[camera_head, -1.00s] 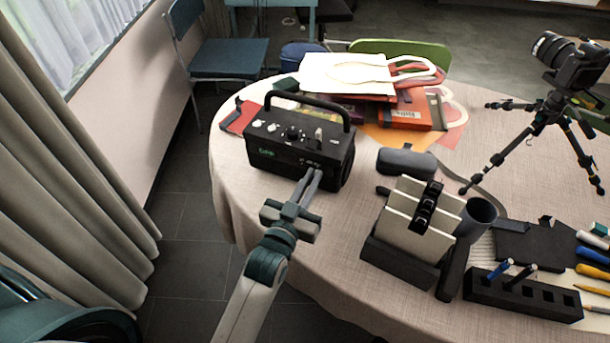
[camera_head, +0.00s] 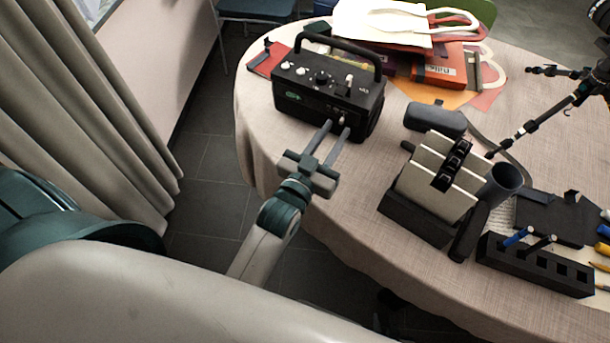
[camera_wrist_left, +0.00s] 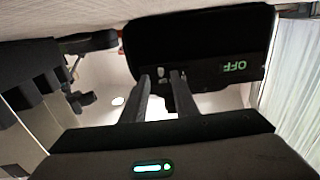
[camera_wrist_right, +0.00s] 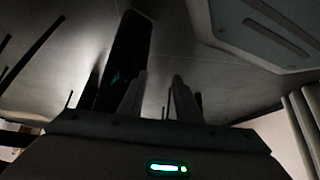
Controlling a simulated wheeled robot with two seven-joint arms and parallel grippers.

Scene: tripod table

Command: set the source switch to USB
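The black radio (camera_head: 300,100) stands on the table, with knobs and a pale lever on its sloped top panel. Its front shows a small green display, which reads OFF in the left wrist view (camera_wrist_left: 235,66). A small pale switch (camera_head: 342,121) sits low at the right of the front; its setting is not legible. My left gripper (camera_head: 337,128) is open and empty, its two fingertips close to the front around that switch. Contact cannot be told. My right gripper (camera_wrist_right: 155,85) is open and empty in its wrist view, in a dim place; the head view does not show it.
A tilted holder with pale panels (camera_head: 440,178), a dark cup (camera_head: 503,182) and a black pen block (camera_head: 535,265) stand right of my left gripper. A dark case (camera_head: 435,118) lies beside the radio. Bags and boxes (camera_head: 400,25) lie behind it. Tablecloth before the radio is clear.

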